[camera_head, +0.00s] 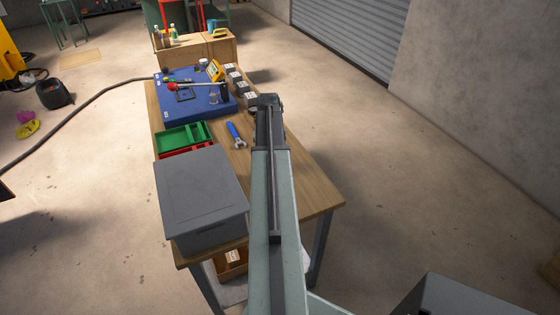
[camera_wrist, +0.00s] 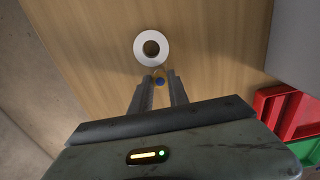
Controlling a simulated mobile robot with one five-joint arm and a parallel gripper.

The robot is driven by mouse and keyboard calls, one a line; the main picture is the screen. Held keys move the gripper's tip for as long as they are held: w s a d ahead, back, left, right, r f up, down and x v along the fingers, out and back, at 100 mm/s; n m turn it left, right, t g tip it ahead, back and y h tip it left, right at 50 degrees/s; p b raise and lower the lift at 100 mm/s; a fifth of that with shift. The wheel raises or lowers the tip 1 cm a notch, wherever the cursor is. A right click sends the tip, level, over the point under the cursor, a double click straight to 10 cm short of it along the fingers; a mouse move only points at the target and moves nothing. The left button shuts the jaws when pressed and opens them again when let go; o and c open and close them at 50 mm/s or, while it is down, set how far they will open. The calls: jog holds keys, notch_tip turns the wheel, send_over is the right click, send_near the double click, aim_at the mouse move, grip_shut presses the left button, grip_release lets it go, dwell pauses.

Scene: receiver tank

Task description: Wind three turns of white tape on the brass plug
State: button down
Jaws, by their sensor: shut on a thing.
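In the wrist view, my gripper (camera_wrist: 161,80) is shut on a small round brass-coloured piece with a blue centre (camera_wrist: 160,81), which looks like the brass plug. Only its end shows between the fingertips. A roll of white tape (camera_wrist: 139,49) with a round hole shows just beyond the fingertips, over the wooden bench top. I cannot tell whether the plug touches it. In the head view, my gripper (camera_head: 268,101) is over the right part of the bench, and the plug and tape are hidden there.
Bare bench top shows around the tape.

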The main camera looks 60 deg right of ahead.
jog(key=a, duration=0.3)
jog(key=shift+w+a, duration=0.15)
jog(key=shift+a, duration=0.25)
jog(key=s+a, duration=0.2)
jog(key=shift+a, duration=0.35)
jog(key=s, duration=0.3)
jog(key=shift+s, duration=0.15)
jog(key=shift+s+d, duration=1.1)
jog(key=shift+d, duration=0.1)
jog(key=d, duration=0.5)
jog(key=shift+w, duration=0.3)
jog(key=w, duration=0.1)
jog(key=w+d, duration=0.1)
jog(key=w, duration=0.1)
jog(key=shift+d, duration=0.15)
jog(key=w+a, duration=0.1)
jog(key=w, duration=0.1)
jog(key=w+a, duration=0.1)
jog(key=a, duration=0.1)
jog(key=shift+w, duration=0.4)
notch_tip(320, 180, up, 5)
jog(key=p, duration=0.4)
jog(key=shift+w+a+f+p, duration=0.1)
jog(key=shift+p, duration=0.3)
jog(key=shift+r+p, duration=0.65)
jog(key=shift+p, duration=0.05)
